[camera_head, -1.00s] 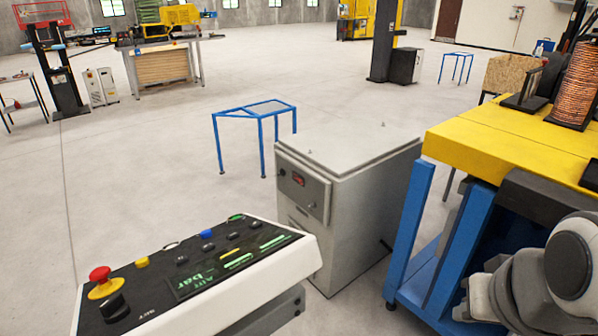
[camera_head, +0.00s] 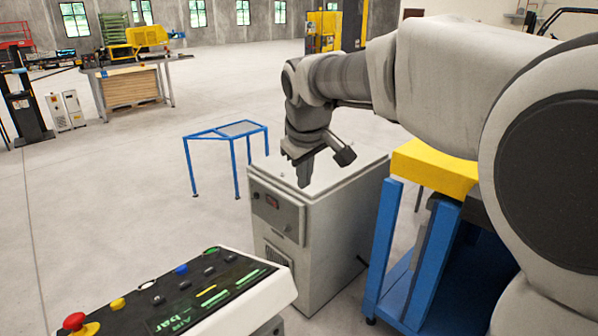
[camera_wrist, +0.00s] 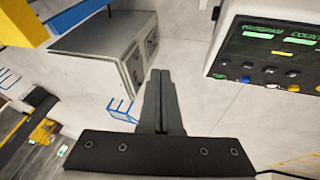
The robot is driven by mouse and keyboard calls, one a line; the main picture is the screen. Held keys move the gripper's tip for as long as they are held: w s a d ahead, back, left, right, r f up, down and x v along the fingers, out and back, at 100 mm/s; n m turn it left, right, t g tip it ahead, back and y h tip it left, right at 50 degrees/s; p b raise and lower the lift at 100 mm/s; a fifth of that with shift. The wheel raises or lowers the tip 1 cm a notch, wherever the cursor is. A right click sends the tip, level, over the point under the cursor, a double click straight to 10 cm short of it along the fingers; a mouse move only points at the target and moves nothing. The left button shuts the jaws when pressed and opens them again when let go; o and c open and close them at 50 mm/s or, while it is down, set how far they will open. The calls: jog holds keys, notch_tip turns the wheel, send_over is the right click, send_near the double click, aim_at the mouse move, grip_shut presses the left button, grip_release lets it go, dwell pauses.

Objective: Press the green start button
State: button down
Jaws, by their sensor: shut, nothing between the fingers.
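The green start button (camera_head: 211,250) sits at the far edge of the black-topped control panel (camera_head: 200,300), low in the head view. In the wrist view the button (camera_wrist: 218,76) shows small at the corner of the panel (camera_wrist: 228,28). My gripper (camera_head: 304,182) points down, to the right of the panel and higher in the picture, in front of the grey cabinet's top. In the wrist view its fingers (camera_wrist: 160,75) are shut together and empty. They are apart from the panel and the button.
A grey cabinet (camera_head: 325,235) stands right of the panel, with a blue-legged yellow table (camera_head: 432,165) beyond it. A red mushroom button (camera_head: 74,321) and a blue button (camera_head: 181,269) are on the panel. The space above the panel is clear.

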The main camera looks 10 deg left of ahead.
jog(key=w+a+f+n+p, duration=0.1)
jog(key=a+f, duration=0.3)
jog(key=a, duration=0.5)
jog(key=w+a+f+n+p, duration=0.1)
jog(key=w+a+f+n, duration=0.2)
jog(key=a, duration=0.6)
jog(key=w+a+f+n+p, duration=0.1)
jog(key=a+f+n, duration=0.2)
jog(key=a+f, duration=0.3)
jog(key=a, duration=0.4)
jog(key=shift+w+y, duration=0.3)
jog(key=shift+w, duration=0.1)
jog(key=shift+d+f, duration=0.1)
jog(key=shift+f, duration=0.1)
jog(key=b, duration=0.4)
send_over(210, 251)
jog(key=a, duration=0.1)
jog(key=f, duration=0.6)
jog(key=shift+w, duration=0.35)
jog(key=shift+s+d+f+b, duration=0.2)
jog(key=shift+f+b, duration=0.2)
jog(key=shift+f, duration=0.05)
jog(key=shift+s+d+f+b, duration=0.15)
jog(key=shift+d+f+b, duration=0.05)
jog(key=shift+f+b, duration=0.25)
jog(key=shift+s+d+f+b, duration=0.1)
jog(key=shift+d+f+b, duration=0.05)
jog(key=shift+f+b, duration=0.3)
